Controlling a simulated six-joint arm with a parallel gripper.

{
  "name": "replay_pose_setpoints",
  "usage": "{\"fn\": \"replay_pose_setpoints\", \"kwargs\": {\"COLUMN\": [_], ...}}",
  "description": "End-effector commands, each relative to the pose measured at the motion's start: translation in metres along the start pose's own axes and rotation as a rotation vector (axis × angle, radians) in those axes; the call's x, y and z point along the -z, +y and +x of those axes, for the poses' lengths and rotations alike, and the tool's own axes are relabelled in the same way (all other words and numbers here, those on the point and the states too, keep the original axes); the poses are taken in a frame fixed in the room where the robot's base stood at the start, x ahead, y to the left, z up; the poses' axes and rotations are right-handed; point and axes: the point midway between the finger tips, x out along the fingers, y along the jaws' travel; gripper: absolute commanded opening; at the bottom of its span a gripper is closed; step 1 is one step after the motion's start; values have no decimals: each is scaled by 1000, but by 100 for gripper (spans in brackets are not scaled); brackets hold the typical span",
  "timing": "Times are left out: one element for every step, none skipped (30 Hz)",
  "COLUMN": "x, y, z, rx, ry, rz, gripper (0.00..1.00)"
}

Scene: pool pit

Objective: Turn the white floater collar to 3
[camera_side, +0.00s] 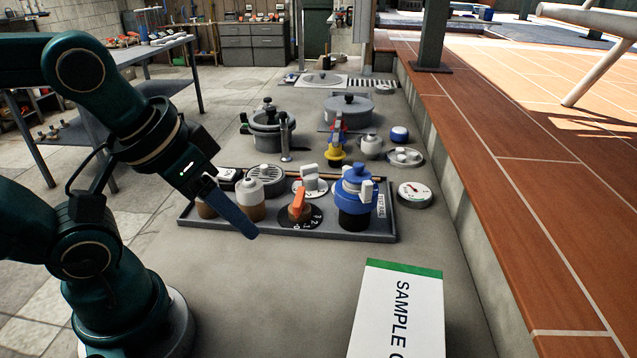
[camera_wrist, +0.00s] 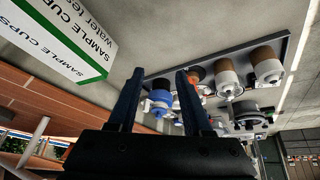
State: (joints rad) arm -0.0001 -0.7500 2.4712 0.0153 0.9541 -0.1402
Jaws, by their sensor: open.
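My gripper (camera_side: 246,229) is open and empty, held above the near left side of the dark tray; its two fingers show apart in the wrist view (camera_wrist: 160,73). In the tray, a white-topped, brown-bodied unit (camera_side: 251,200) stands near the gripper. A second brown-bodied one (camera_side: 206,208) is partly hidden by my arm. A pale grey-white handle (camera_side: 309,177) stands on a white dial. An orange handle (camera_side: 299,203) sits on a black numbered dial. A blue unit with a white tab (camera_side: 354,197) is at the right. I cannot tell which part is the white floater collar.
The dark tray (camera_side: 342,235) lies on the grey deck. A SAMPLE CUPS box (camera_side: 398,315) stands in front on the right. A round gauge (camera_side: 414,192) lies right of the tray. Pots and a yellow-black unit (camera_side: 336,150) stand behind.

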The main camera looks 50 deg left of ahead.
Motion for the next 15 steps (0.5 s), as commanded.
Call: {"fn": "replay_pose_setpoints", "kwargs": {"x": [10, 16, 24, 30, 37, 46, 53, 60, 70, 77, 85, 96, 103, 111, 121], "y": [-1, -2, -3, -4, -4, -5, -6, -6, -7, -7, -7, -7, -7, -7, -6], "z": [-9, -14, -19, -23, -27, -32, -35, -38, -41, -43, -45, -47, -48, -48, -48], "rx": [8, 14, 25, 32, 39, 51, 59, 68, 82, 91, 102, 116, 127, 139, 153], "ry": [21, 26, 27, 28, 29, 28, 26, 25, 23, 21, 20, 19, 17, 17, 16], "rz": [-57, -94, -139, -174, -208, -250, -284, -317, -360, -393, -424, -468, -499, -529, -571], "gripper": [50, 50, 50, 50, 50, 50, 50, 50, 50, 50, 50, 50, 50, 50, 50]}}
